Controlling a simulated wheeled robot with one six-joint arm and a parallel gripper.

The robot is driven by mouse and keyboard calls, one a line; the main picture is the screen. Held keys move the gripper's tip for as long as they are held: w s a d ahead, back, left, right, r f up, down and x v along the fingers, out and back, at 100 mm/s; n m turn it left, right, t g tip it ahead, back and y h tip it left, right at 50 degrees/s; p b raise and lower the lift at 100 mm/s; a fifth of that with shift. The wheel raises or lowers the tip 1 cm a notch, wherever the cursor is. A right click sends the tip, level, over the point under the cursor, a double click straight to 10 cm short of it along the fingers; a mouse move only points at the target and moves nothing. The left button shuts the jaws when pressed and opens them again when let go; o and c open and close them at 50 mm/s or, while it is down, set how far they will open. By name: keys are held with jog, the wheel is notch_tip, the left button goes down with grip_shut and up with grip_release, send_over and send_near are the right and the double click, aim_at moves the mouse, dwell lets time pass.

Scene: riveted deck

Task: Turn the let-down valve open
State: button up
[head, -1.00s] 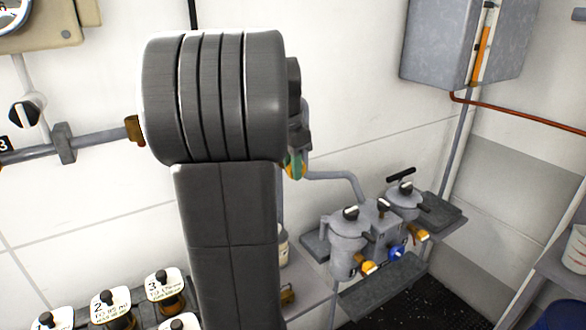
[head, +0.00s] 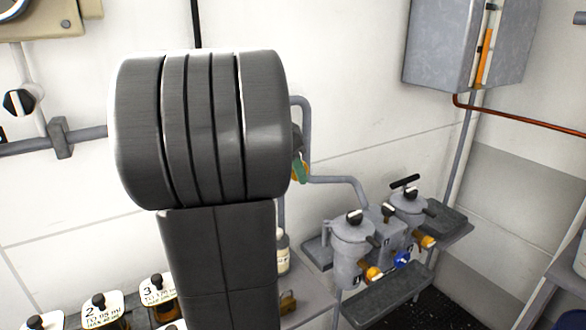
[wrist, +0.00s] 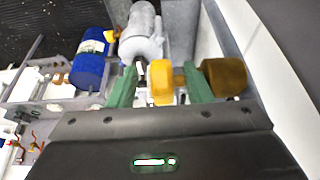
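My gripper (wrist: 157,88) shows two green fingers, set apart, in the wrist view. A yellow valve handle (wrist: 162,85) lies between them, with visible gaps on both sides, so the fingers do not appear to press on it. A darker brass knob (wrist: 225,76) is just right of the right finger. In the head view my arm hides most of the gripper; a green fingertip (head: 301,168) shows beside a bit of yellow at the grey pipe (head: 340,180). I cannot read any label that marks the let-down valve.
Two grey pots (head: 350,240) with black-topped lids, yellow knobs (head: 373,273) and a blue knob (head: 402,259) stand on a wall shelf at right. In the wrist view a blue cylinder (wrist: 90,58) and a grey cylinder (wrist: 140,35) are close by. Labelled bottles (head: 100,305) stand lower left.

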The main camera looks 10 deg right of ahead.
jog(key=v, duration=1.3)
jog(key=shift+r, duration=0.4)
jog(key=x, duration=1.3)
jog(key=shift+f, duration=0.3)
jog(key=shift+y+p, duration=0.3)
jog(key=shift+p, duration=0.2)
jog(key=shift+f, duration=0.1)
jog(key=shift+f+b, duration=0.15)
jog(key=shift+b, duration=0.4)
